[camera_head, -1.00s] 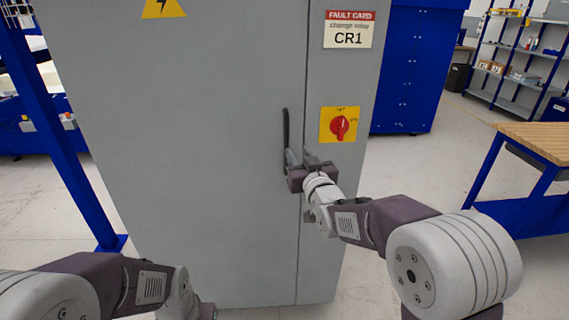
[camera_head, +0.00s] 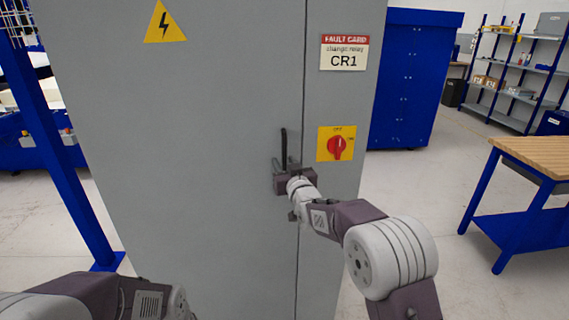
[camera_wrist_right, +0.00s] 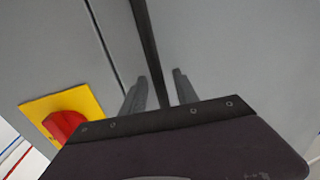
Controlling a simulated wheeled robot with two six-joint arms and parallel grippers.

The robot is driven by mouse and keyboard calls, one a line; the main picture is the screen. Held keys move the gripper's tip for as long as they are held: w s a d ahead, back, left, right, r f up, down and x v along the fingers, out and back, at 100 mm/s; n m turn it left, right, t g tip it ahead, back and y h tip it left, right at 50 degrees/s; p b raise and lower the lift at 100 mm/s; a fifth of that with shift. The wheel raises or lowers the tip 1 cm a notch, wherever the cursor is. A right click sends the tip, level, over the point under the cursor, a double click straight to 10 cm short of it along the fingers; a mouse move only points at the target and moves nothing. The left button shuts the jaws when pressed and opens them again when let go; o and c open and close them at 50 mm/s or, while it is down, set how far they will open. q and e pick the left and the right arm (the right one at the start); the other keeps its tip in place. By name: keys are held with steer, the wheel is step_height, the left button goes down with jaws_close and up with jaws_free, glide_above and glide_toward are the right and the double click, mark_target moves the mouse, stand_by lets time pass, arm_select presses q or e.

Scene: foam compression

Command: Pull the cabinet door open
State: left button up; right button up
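The tall grey cabinet (camera_head: 200,120) stands in front of me. Its door looks shut, with a thin seam to the right of the handle. The upright dark handle (camera_head: 284,148) also shows in the wrist view (camera_wrist_right: 148,45). My right gripper (camera_head: 287,168) is at the handle's lower part and hides it there. In the wrist view my right gripper (camera_wrist_right: 160,90) has its fingers apart, one on each side of the handle, with narrow gaps visible. My left arm is low at the left; its fingertips are out of view.
A red rotary switch on a yellow plate (camera_head: 337,145) is right of the handle, below a fault card (camera_head: 345,52). A blue frame post (camera_head: 55,150) stands left. A wooden-topped bench (camera_head: 540,155) is right. Floor between cabinet and bench is clear.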

jaws_close()
stand_by(1.3)
